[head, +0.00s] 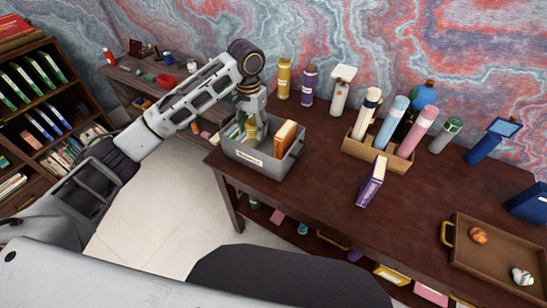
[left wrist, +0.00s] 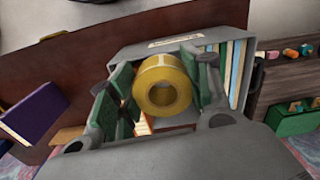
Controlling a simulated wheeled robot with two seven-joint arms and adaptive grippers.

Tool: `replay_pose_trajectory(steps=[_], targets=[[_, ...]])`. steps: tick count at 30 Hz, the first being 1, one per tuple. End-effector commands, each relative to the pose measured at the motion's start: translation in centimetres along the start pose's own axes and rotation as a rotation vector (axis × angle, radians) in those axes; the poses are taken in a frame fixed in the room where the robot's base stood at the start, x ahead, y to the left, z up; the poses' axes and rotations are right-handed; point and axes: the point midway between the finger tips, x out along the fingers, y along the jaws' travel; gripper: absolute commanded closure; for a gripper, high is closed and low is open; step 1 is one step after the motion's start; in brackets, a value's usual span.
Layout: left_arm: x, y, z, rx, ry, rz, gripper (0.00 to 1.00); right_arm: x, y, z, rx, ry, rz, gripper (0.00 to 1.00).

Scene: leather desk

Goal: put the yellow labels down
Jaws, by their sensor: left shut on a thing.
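The yellow labels are a roll (left wrist: 162,88) with a hollow core, seen end-on between the green-padded fingers of my left gripper (left wrist: 160,95) in the left wrist view. In the head view my left gripper (head: 254,124) points down over the left part of a grey bin (head: 262,165) on the desk. It is shut on the roll, which is mostly hidden there. The bin also shows in the left wrist view (left wrist: 130,52). I cannot tell whether the roll touches anything in the bin. My right gripper is not in view.
The bin holds an orange book (head: 285,138) at its right and several thin folders at its left. A tray (head: 488,255) is at right. The desk's front middle is clear.

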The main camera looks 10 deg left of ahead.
Motion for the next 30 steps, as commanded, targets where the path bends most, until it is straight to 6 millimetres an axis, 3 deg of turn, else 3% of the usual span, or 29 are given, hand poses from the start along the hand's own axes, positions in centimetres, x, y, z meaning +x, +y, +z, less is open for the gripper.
replay_pose_trajectory(steps=[30], targets=[[2.4, 1.8, 2.4, 0.909, 0.001, 0.0, 0.79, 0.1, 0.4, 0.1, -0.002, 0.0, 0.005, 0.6]])
